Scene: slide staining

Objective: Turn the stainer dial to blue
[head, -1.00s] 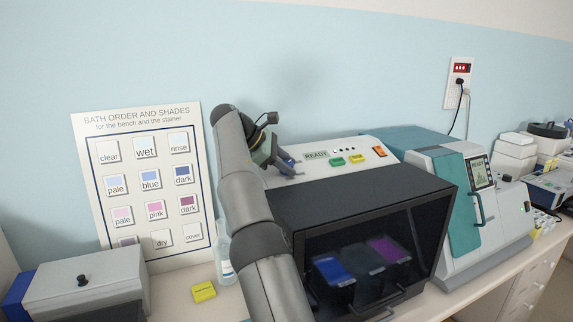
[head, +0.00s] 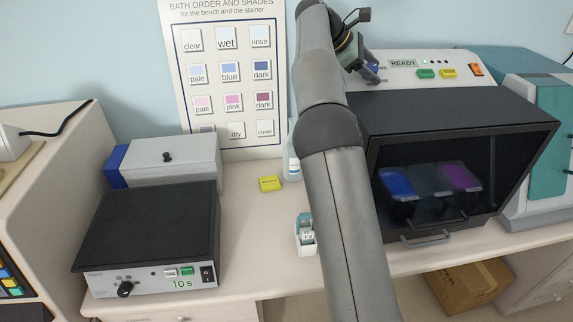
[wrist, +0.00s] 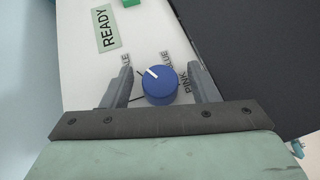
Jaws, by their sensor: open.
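The stainer (head: 455,105) is a white-topped machine with a dark windowed hood and a READY display (head: 403,63). In the wrist view its dial (wrist: 160,88) is a round blue knob with a white pointer line. The line points up and slightly left, between a partly hidden label ending "UE" (wrist: 126,60) and one ending "LUE" (wrist: 167,60). A PINK label (wrist: 184,83) is to the right. My gripper (wrist: 159,72) is open, one finger on each side of the dial, with visible gaps. In the head view my arm hides the dial; my gripper (head: 373,72) is over the panel's left end.
Green (head: 426,74) and yellow (head: 447,73) buttons and an orange switch (head: 476,70) sit on the panel. A shade chart (head: 182,75) stands behind. Bench front between is partly clear.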

